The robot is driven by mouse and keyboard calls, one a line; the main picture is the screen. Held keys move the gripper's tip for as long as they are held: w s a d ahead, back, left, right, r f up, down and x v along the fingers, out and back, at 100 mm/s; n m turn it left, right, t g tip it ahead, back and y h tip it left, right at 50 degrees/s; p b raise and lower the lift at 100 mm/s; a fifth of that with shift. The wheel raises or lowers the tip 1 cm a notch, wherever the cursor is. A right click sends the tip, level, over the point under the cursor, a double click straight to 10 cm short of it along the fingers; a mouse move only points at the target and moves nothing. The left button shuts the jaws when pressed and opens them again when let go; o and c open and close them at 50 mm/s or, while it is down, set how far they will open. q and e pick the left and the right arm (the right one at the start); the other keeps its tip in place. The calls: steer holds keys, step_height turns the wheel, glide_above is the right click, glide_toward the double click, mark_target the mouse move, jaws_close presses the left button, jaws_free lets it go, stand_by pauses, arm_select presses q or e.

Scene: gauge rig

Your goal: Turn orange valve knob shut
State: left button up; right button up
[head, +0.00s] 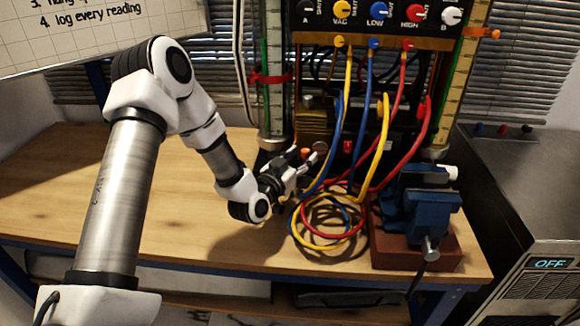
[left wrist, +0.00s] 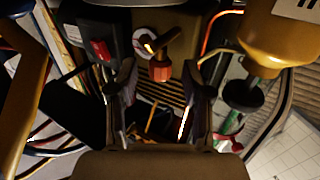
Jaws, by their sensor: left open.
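The small orange valve knob (left wrist: 160,71) shows in the left wrist view on a short stem, straight ahead between the two fingers. In the head view the orange knob (head: 305,153) shows as a small patch low on the rig, just beyond the fingers. My left gripper (head: 308,165) reaches in from the left, low over the bench. In the left wrist view my left gripper (left wrist: 158,90) is open, with a finger on each side of the knob's line. The knob appears beyond the tips; I cannot tell whether they touch it. My right gripper is out of view.
Coiled yellow, blue and red hoses (head: 327,222) lie just right of the gripper. A blue vise (head: 420,200) stands further right. A glass column (head: 275,95) rises behind the gripper. The wooden bench (head: 50,185) is clear at left.

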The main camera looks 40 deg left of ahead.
arm_select(q)
steer(key=s, duration=0.9)
steer(key=shift+s+d, duration=0.35)
steer(key=shift+s, duration=0.05)
